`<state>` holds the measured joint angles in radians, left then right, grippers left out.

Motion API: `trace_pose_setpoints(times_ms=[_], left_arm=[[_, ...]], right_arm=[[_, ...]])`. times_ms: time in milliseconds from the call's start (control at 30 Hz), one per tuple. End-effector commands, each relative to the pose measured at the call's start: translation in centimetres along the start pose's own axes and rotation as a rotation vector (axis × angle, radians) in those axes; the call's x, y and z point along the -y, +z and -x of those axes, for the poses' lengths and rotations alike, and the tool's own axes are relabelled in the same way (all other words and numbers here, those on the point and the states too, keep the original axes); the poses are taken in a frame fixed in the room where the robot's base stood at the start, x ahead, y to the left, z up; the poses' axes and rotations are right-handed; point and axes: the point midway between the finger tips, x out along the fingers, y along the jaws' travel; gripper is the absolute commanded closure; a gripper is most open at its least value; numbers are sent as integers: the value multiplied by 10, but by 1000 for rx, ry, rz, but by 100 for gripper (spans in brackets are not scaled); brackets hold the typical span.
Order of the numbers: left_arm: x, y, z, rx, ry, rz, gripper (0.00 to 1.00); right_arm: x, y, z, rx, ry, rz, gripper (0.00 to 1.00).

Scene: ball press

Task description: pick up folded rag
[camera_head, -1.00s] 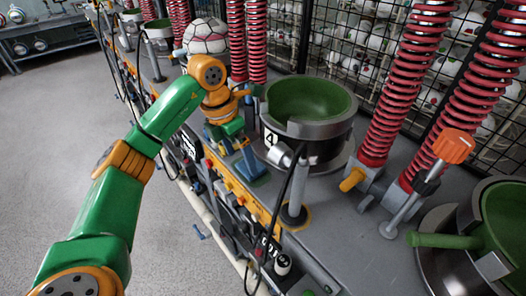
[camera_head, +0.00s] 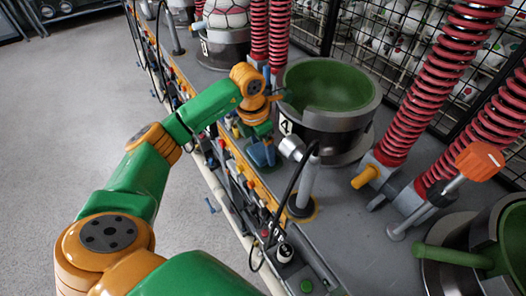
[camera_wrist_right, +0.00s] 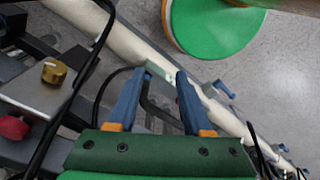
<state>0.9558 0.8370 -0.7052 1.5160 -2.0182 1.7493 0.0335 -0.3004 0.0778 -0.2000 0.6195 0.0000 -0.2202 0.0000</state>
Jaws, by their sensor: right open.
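I cannot make out a folded rag in either view.
A silver-capped post (camera_head: 305,185) with a black cable stands in front of pot 4. Red springs (camera_head: 405,95) and an orange-knobbed lever (camera_head: 440,195) stand to the right. A ball (camera_head: 226,12) sits on the pot behind. The floor (camera_head: 75,130) at left is clear.

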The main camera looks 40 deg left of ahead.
Motion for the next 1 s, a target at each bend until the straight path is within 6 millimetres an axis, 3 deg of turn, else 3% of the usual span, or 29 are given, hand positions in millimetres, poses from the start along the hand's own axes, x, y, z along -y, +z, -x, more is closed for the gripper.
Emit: trace_pose_setpoints(times_ms=[33,100,133,467,567,667,800,1000], left_arm=[[0,0,0,0,0,0,46],[0,0,0,0,0,0,65],[0,0,0,0,0,0,66],[-1,2,8,4,2,1,66],[-1,5,24,8,3,0,66],[11,-6,51,8,6,-5,66],[30,-24,103,6,10,-1,66],[68,-66,130,5,7,-2,66]], right_arm=[[0,0,0,0,0,0,50],[0,0,0,-1,0,0,50],[0,0,0,-1,0,0,50],[-1,0,-8,-2,1,1,50],[-1,1,-20,-1,2,1,50],[-1,2,-27,-1,3,1,50],[-2,0,-12,-2,3,1,50],[-2,1,-15,-1,3,1,50]])
